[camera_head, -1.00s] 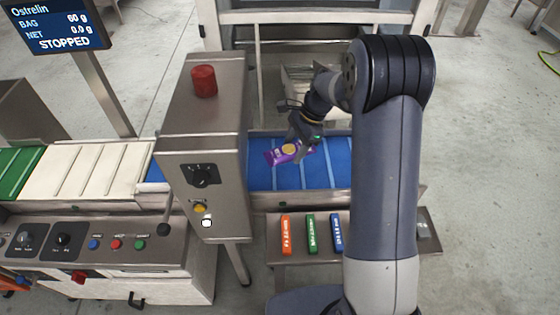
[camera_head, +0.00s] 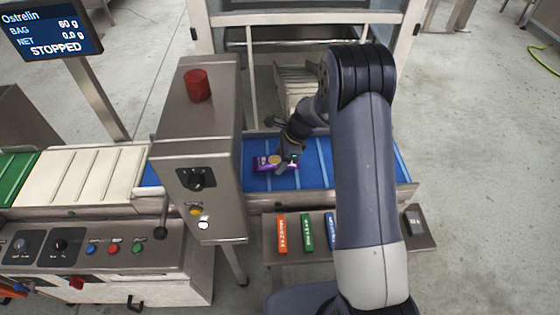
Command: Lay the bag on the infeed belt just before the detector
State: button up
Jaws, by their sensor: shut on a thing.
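The bag (camera_head: 262,164) is small and purple with a yellow round patch. It is over the blue infeed belt (camera_head: 318,172), close to the right side of the steel detector housing (camera_head: 198,128). My gripper (camera_head: 284,163) is shut on the right part of the bag, reaching down from the upper right. The bag looks flat and low at the belt; I cannot tell whether it touches. The fingertips are small and partly hidden by the wrist.
A red lamp (camera_head: 197,85) stands on the detector. Orange (camera_head: 282,233) and green (camera_head: 307,231) bars and a partly hidden blue one lie on a front shelf. A screen (camera_head: 50,30) reads STOPPED. A white belt (camera_head: 85,173) lies left of the detector. Blue belt right of the bag is clear.

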jog(key=shift+f, duration=0.7)
jog(key=shift+f, duration=0.15)
jog(key=o, duration=1)
jog(key=b+v, duration=0.1)
jog(key=v, duration=1.1)
